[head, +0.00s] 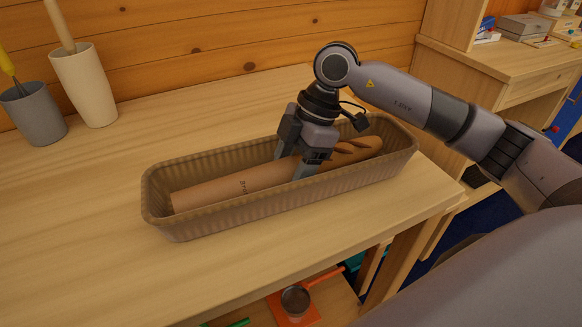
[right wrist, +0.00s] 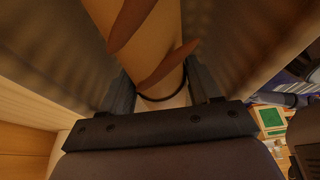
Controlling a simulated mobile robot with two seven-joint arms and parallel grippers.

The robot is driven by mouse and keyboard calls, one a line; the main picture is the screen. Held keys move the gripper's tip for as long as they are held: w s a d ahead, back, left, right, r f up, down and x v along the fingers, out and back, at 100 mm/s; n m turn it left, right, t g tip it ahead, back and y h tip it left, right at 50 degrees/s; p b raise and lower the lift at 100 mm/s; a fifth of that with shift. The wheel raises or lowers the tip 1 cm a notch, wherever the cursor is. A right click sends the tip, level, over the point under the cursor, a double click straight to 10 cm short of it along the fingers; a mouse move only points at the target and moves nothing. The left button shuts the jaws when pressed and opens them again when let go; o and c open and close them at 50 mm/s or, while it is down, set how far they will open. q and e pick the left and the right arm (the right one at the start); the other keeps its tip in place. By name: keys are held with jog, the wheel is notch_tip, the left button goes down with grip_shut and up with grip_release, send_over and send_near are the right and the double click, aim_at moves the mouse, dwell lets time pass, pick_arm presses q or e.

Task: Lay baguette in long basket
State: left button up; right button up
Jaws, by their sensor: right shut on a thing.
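The long basket (head: 270,205) is brown and ribbed and stands on the wooden table. The baguette (head: 215,190) lies lengthwise inside it, in a light brown paper sleeve, its scored crust (head: 358,150) bare at the right end. My right gripper (head: 294,168) reaches down into the basket with its fingers on both sides of the baguette, shut on it. In the right wrist view the baguette (right wrist: 152,45) runs between the two fingers (right wrist: 155,90), with basket walls on both sides. Whether the baguette touches the basket floor is hidden. My left gripper is out of view.
A grey cup (head: 35,115) and a cream vase (head: 85,85) with long handles in them stand at the back left of the table (head: 90,255). A log wall is behind. The table left of the basket is clear. A desk (head: 500,65) stands at right.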

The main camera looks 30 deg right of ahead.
jog(key=shift+f, duration=0.1)
jog(key=o, duration=0.9)
jog(key=shift+o, duration=0.2)
jog(key=v, duration=1.2)
jog(key=shift+p, duration=0.4)
